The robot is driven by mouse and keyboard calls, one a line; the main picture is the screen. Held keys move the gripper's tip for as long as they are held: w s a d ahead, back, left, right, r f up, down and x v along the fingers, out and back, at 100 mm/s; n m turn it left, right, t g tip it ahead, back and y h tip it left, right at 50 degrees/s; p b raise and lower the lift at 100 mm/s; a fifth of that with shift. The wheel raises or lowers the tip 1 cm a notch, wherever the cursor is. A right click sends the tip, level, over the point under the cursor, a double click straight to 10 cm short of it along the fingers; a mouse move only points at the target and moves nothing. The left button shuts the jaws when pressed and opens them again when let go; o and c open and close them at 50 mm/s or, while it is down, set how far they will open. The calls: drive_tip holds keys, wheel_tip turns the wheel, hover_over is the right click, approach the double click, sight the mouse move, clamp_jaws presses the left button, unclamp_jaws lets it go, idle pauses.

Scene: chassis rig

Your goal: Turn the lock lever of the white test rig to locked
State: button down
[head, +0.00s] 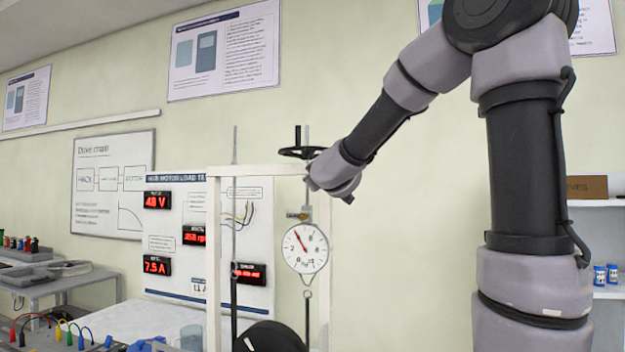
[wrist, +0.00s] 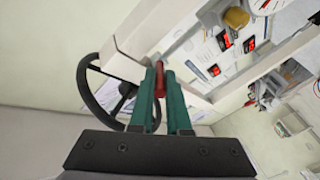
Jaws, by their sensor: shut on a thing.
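The white test rig (head: 262,171) stands left of my arm in the head view. Its white frame (wrist: 124,64) crosses the upper left of the wrist view. My gripper (wrist: 160,76) has two green fingers, shut on a narrow red lever (wrist: 158,84) beside the frame. The lever's lower end lies between the fingers. In the head view my wrist is at the rig's top right corner, and the fingertips and lever cannot be made out. I cannot tell whether the lever is at locked.
A black handwheel (head: 302,152) tops the rig; it is close left of my fingers in the wrist view (wrist: 89,99). A dial gauge (head: 305,247) hangs inside the frame. A panel with red displays (head: 157,200) stands behind. Open wall lies right of the rig.

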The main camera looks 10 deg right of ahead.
drive_tip(key=c, duration=0.9)
unclamp_jaws()
drive_tip(key=s, duration=1)
drive_tip(key=shift+s, duration=0.4)
